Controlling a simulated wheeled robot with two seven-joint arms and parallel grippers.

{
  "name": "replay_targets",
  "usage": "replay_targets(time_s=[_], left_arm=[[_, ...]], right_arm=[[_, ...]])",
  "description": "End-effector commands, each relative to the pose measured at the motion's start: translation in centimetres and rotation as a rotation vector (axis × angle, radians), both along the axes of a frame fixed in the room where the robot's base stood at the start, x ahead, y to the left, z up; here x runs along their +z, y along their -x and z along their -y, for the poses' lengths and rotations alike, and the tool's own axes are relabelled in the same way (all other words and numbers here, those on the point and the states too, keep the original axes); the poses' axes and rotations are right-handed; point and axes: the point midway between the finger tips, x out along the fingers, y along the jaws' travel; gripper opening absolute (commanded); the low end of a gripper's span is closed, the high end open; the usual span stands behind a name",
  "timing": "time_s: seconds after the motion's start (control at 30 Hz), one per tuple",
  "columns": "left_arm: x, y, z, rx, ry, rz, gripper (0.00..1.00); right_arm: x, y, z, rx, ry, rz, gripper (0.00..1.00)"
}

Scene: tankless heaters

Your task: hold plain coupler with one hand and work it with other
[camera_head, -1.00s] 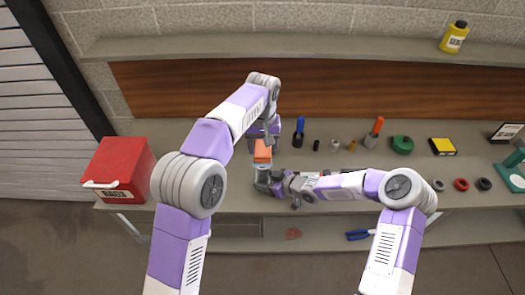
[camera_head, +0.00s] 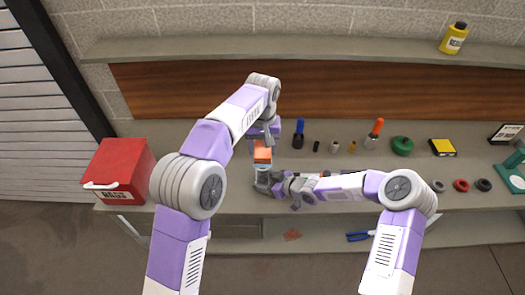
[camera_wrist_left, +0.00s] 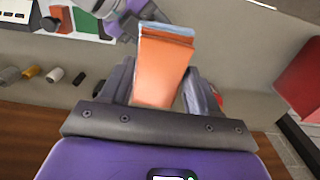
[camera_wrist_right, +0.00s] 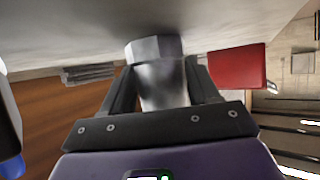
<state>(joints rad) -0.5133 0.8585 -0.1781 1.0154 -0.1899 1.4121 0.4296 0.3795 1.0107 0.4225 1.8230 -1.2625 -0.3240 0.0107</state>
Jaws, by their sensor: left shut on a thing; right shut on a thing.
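My left gripper (camera_head: 265,134) is shut on an orange block-like piece (camera_head: 262,154) with a blue-grey end. In the left wrist view the orange piece (camera_wrist_left: 160,72) sits between the fingers. My right gripper (camera_head: 274,182) is just below it and shut on a grey metal piece (camera_head: 263,178), probably the plain coupler. In the right wrist view this metal piece (camera_wrist_right: 163,85) is a shiny cylinder with a wider faceted end. The orange piece appears directly above the metal piece. The grippers hide where they meet, so I cannot tell whether they are joined.
A red box (camera_head: 122,168) stands at the bench's left end. Behind my right arm are a blue-handled tool (camera_head: 299,133), small fittings (camera_head: 334,147), an orange-handled tool (camera_head: 374,132) and a green roll (camera_head: 402,145). Blue pliers (camera_head: 359,236) lie on the lower shelf.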

Motion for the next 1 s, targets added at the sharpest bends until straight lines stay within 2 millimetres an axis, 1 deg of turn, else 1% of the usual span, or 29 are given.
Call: replay_targets(time_s=[0.67, 0.77, 0.8, 1.0], left_arm=[[-6.1, 0.1, -0.1, 0.001, -0.002, -0.003, 0.32], [-7.5, 0.1, -0.1, 0.001, -0.002, -0.004, 0.32], [-7.3, -0.5, 0.0, 0.002, 0.0, 0.001, 0.28], [-7.5, -2.2, 0.0, 0.002, -0.001, 0.0, 0.28]], right_arm=[[-0.1, 0.0, 0.0, 0.0, 0.002, -0.001, 0.36], [-0.1, 0.0, 0.0, 0.0, 0.002, -0.001, 0.36], [-0.1, 0.0, 0.0, 0.001, 0.001, -0.002, 0.36], [-0.1, 0.0, 0.0, 0.0, 0.002, -0.001, 0.36]])
